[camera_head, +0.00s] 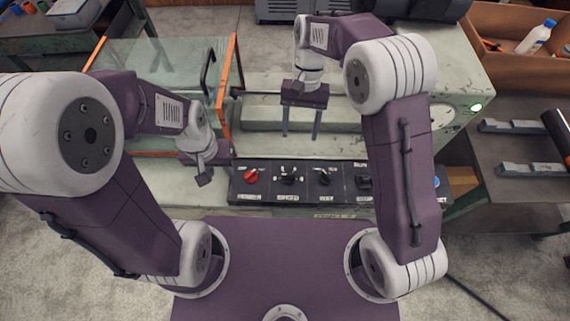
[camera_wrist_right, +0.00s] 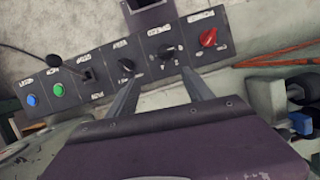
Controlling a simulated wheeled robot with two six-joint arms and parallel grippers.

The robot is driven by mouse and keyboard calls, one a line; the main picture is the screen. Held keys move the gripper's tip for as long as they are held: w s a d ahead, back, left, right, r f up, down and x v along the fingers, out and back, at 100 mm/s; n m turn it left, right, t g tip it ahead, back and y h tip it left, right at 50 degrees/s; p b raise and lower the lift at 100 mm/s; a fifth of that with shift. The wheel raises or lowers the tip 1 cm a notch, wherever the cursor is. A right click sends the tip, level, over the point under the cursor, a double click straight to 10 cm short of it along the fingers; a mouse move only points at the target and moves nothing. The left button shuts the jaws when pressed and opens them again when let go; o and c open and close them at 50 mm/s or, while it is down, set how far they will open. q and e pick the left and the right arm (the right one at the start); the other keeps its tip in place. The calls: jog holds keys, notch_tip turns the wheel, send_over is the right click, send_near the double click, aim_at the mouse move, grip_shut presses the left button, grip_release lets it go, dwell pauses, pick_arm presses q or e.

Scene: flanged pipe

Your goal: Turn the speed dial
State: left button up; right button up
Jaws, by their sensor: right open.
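A dark control panel (camera_head: 305,196) lies across the machine's front edge. It carries a red knob (camera_head: 250,176) at the left and two black dials, the left one (camera_head: 289,178) and the right one (camera_head: 324,178). Both dials also show in the right wrist view, as one with scale marks (camera_wrist_right: 167,50) and a plainer one (camera_wrist_right: 127,66). The labels are too small to tell which is the speed dial. My right gripper (camera_head: 300,136) is open and empty, fingers down, apart from the dials. My left gripper (camera_head: 204,180) is left of the panel; its jaws are unclear.
A black lever (camera_wrist_right: 88,74), a green button (camera_wrist_right: 58,90) and a blue button (camera_wrist_right: 31,99) continue the panel's row. An orange-framed clear guard (camera_head: 165,65) stands behind my left arm. A dark side table (camera_head: 520,150) with metal parts stands at the right.

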send_near(289, 174)
jog(key=w, duration=0.2)
jog(key=shift+n+h, duration=0.3)
jog(key=shift+n, duration=0.2)
jog(key=x, duration=0.3)
jog(key=s+x, duration=0.1)
jog(key=x, duration=0.5)
jog(key=shift+s+a+r+b, duration=0.25)
jog(key=shift+s+b, duration=0.05)
jog(key=shift+s, duration=0.1)
jog(key=shift+g, duration=0.3)
grip_shut()
